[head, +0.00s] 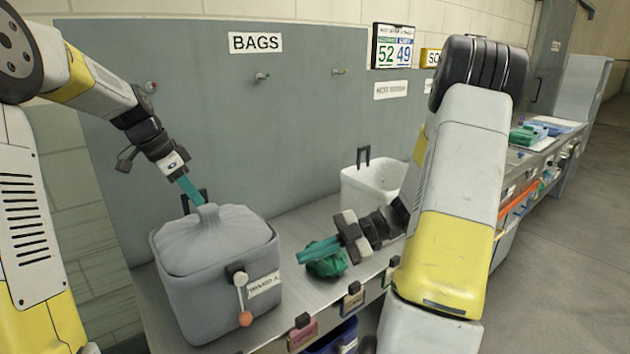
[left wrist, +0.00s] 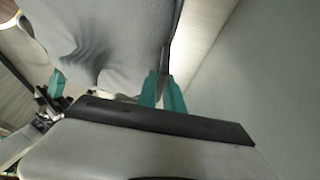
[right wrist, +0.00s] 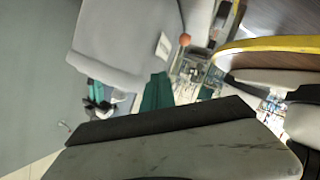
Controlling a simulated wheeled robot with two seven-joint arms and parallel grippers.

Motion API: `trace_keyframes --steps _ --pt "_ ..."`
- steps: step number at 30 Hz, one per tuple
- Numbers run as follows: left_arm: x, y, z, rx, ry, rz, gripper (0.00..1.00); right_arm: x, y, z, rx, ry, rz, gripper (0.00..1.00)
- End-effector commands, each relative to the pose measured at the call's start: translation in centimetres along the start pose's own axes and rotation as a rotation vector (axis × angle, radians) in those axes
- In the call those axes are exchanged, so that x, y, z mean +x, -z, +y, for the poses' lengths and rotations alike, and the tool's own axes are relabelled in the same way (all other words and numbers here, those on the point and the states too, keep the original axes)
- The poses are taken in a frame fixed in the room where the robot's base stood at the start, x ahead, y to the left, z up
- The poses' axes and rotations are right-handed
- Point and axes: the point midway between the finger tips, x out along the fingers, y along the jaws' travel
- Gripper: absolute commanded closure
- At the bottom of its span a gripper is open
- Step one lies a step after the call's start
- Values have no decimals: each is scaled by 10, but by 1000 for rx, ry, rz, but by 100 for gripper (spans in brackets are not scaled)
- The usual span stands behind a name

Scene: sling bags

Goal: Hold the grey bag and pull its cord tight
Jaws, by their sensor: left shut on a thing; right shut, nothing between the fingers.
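The grey bag (head: 215,300) stands upright on the bench at left, with a gathered top and a "WARD A" label. A cord end with an orange ball (head: 246,318) hangs from a pale toggle (head: 240,279) on its front. My left gripper (head: 190,188) is shut on the black handle (head: 203,195) at the bag's back rim. In the left wrist view its teal fingers (left wrist: 163,90) meet this dark handle beside the grey cloth. My right gripper (head: 303,257) is shut and empty, to the right of the bag and apart from it. The ball also shows in the right wrist view (right wrist: 185,39).
A green bundle (head: 328,266) lies on the bench below and behind my right gripper. A white bin (head: 368,188) with a black handle stands further back. Tagged clips (head: 303,331) line the bench's front edge. A grey panel (head: 290,120) rises behind.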

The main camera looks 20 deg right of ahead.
Motion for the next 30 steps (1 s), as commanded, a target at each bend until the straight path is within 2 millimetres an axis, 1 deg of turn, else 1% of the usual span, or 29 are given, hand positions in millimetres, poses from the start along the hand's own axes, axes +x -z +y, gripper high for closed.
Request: trace_keyframes --steps 1,4,10,15,20,24,27,30 --pt "0 0 0 0 1 1 100 -1 -4 9 -18 -21 -41 100" --pt "0 0 0 0 0 1 100 -7 -14 25 -50 -66 -126 100" --pt "0 0 0 0 0 1 100 -10 -24 64 -56 -154 -286 100" --pt "0 0 0 0 0 1 100 -19 -28 97 -45 -243 -421 100" --pt "0 0 0 0 0 1 100 -32 -28 127 -25 -338 -545 100" --pt "0 0 0 0 0 1 100 -47 -25 149 7 -426 -643 100" --pt "0 0 0 0 0 1 100 -58 -21 161 34 -487 -705 100" --pt "0 0 0 0 0 0 100 -66 -18 169 61 -534 -750 100"
